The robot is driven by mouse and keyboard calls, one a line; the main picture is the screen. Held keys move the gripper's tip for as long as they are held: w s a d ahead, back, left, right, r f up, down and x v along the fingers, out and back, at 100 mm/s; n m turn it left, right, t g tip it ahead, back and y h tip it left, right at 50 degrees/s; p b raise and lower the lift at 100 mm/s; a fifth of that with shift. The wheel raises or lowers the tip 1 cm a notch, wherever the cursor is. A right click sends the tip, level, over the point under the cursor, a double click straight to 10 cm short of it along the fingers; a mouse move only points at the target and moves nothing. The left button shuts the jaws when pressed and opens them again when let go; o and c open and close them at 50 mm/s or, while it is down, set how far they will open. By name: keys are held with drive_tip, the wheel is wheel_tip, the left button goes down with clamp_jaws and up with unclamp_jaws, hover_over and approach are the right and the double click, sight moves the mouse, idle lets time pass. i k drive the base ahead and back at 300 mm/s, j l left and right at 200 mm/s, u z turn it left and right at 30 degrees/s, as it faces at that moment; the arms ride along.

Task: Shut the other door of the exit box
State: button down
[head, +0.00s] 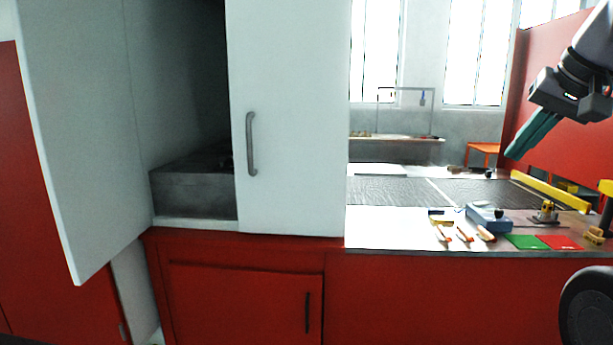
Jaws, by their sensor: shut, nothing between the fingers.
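The exit box is a pale cabinet on a red base at the left. Its left door (78,130) stands wide open, swung out toward me. Its right door (295,120), with a grey vertical handle (251,144), is shut across the right half of the front. Through the open half I see a dark interior with a grey block-like tray (193,193) on its floor. My gripper (512,154) is at the upper right, with its teal fingers together and empty. It is far to the right of both doors and touches nothing.
A dark mesh belt (390,191) runs right from the box. The counter's front holds a blue device (487,217), orange-handled tools (464,235), a green card (526,242) and a red card (562,242). A yellow bar (550,190) and red panel (560,85) stand at right.

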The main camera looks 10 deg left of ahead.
sight(73, 56)
drive_tip(key=k+j, duration=0.1)
drive_tip(key=j, duration=0.75)
drive_tip(key=k+j, duration=0.15)
drive_tip(key=j, duration=0.7)
drive_tip(key=k+j+u, duration=0.1)
drive_tip(key=j, duration=0.8)
drive_tip(key=k+j, duration=0.1)
drive_tip(key=j, duration=0.75)
drive_tip(key=k+j, duration=0.1)
drive_tip(key=j, duration=0.75)
drive_tip(key=u, duration=0.05)
